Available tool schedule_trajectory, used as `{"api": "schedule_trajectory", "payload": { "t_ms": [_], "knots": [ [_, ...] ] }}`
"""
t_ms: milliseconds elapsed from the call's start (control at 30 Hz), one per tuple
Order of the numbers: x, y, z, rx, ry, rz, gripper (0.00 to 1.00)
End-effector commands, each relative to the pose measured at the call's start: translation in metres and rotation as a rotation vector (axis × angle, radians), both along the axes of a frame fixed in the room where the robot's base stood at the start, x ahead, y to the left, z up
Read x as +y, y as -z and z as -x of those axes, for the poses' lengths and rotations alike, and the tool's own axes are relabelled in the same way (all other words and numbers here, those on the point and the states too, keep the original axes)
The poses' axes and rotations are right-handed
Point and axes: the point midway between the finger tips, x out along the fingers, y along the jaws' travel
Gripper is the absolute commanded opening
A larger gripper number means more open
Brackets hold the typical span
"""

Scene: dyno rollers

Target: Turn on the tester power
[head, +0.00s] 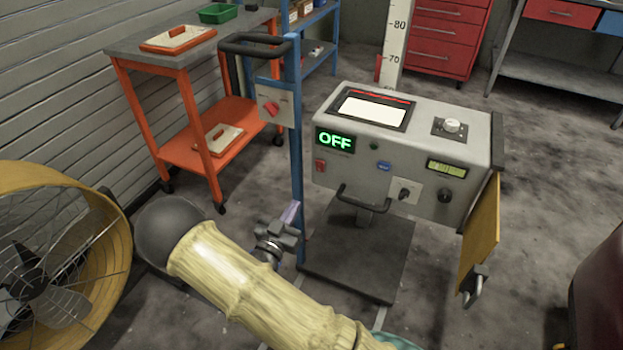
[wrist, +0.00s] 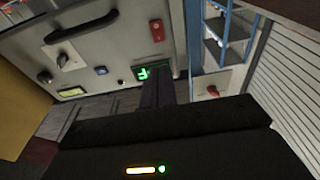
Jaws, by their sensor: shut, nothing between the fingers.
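The tester is a grey console (head: 410,150) on a stand, right of centre in the head view. Its green display (head: 335,140) reads OFF. A small red switch (head: 320,166) sits below the display; it also shows in the wrist view (wrist: 157,30). A box with a red rotary knob (head: 271,108) hangs on the blue post left of the console; the knob also shows in the wrist view (wrist: 213,91). My gripper (head: 291,212) is shut and empty, low in front of the post and apart from the console. In the wrist view its fingers (wrist: 164,88) partly cover the display.
A yellow fan (head: 60,250) stands at the left. An orange cart (head: 180,150) with trays is behind the post. The console has a black front handle (head: 363,197), a black knob (head: 404,195) and a yellow side panel (head: 480,240). Floor at right is partly clear.

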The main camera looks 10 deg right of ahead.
Motion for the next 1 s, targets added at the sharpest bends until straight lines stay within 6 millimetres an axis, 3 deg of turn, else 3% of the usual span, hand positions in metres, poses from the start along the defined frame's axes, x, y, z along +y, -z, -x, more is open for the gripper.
{"api": "schedule_trajectory", "payload": {
  "t_ms": [233,800,1000],
  "knots": [
    [-0.016,-0.002,-0.018,-0.001,0.008,-0.001,0.0],
    [-0.073,-0.015,-0.097,-0.001,0.006,-0.001,0.0],
    [-0.083,-0.018,-0.111,0.0,0.004,-0.001,0.0]
  ]
}}
